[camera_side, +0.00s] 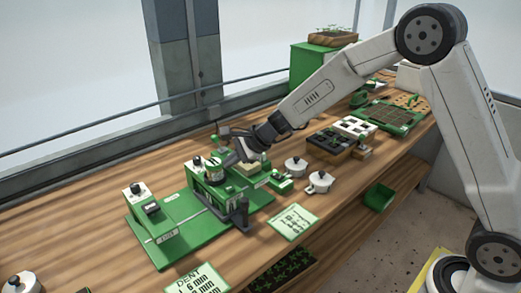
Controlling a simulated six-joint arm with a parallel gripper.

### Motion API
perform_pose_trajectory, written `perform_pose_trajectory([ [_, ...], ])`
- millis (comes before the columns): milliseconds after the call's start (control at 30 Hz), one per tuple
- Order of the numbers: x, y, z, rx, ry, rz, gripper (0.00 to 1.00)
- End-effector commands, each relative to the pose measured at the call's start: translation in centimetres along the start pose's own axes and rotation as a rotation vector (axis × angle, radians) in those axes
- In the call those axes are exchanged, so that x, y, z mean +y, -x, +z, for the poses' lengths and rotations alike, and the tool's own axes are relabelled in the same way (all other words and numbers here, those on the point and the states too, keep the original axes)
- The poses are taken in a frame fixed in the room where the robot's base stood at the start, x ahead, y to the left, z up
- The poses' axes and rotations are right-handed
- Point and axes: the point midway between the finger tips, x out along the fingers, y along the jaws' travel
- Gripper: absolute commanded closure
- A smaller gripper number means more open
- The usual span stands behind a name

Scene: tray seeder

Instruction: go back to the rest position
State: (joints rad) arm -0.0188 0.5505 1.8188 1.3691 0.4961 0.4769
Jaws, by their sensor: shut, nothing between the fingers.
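My gripper (222,158) is at the end of my arm, low over the green seeder machine (215,185) on the wooden bench. It points down and to the left, close to the machine's top parts. I cannot tell whether it touches them. The fingers are small and dark in this view, and they hold nothing that I can see. The machine stands on a green base plate (178,248) with a control box (150,212) at its left end.
Seed trays (332,143) and a green tray (393,116) lie further right. A green box (308,62) bears a plant tray at the back. Printed cards (293,221) lie along the front edge. Bare wood shows at left.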

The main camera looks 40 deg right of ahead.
Motion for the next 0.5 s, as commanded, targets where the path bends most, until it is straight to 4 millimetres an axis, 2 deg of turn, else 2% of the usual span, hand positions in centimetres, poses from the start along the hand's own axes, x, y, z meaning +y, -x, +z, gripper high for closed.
perform_pose_trajectory([
  [267,0.3,0.2,-0.1,0.006,0.021,0.009,1.0],
  [500,2.9,1.9,-0.6,0.052,0.19,0.081,1.0],
])
